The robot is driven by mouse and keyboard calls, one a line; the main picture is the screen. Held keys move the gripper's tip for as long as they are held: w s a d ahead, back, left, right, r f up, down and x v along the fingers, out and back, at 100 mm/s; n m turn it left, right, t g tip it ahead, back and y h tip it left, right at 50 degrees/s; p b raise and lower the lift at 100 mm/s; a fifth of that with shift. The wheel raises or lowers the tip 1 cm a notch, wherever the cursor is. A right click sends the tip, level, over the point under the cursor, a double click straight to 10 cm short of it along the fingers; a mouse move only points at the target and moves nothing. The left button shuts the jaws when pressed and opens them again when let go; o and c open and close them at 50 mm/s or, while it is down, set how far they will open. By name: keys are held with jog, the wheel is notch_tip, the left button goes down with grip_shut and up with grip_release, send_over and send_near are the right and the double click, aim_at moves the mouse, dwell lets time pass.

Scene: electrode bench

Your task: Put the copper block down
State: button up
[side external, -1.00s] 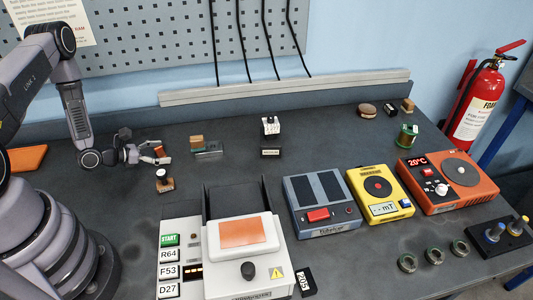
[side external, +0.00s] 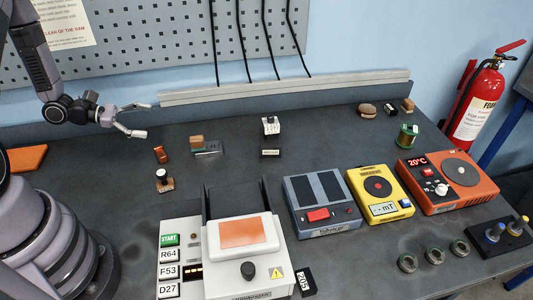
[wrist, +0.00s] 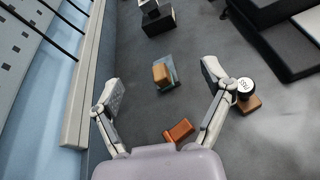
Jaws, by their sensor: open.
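The copper block (side external: 160,155), a small reddish-brown block, stands on the dark bench at the left, apart from my gripper. It also shows low between the fingers in the wrist view (wrist: 179,131). My gripper (side external: 142,120) is open and empty, raised above the bench, up and to the left of the block. In the wrist view my gripper (wrist: 162,78) has its fingers spread wide with nothing between the pads.
A tan block (side external: 196,141) sits by a flat glassy plate (side external: 209,149) to the right. A round-topped stamp (side external: 164,180) stands in front of the copper block. An orange pad (side external: 27,158) lies at far left. The white press (side external: 240,262) stands in front.

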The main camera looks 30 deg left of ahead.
jog(key=s+d+r+m+g, duration=0.3)
jog(key=d+r+m+g, duration=0.1)
jog(key=d+r+m, duration=0.3)
jog(key=s+d+r+m+g, duration=0.35)
jog(key=r+m, duration=0.25)
jog(key=r, duration=0.2)
jog(key=s+r+m+t+y, duration=0.3)
jog(key=s+r+m+y, duration=0.6)
jog(key=s+r+m, duration=0.2)
jog(key=shift+s+a+r+y, duration=0.3)
jog(key=shift+s+r+y, duration=0.05)
jog(key=shift+s+y, duration=0.1)
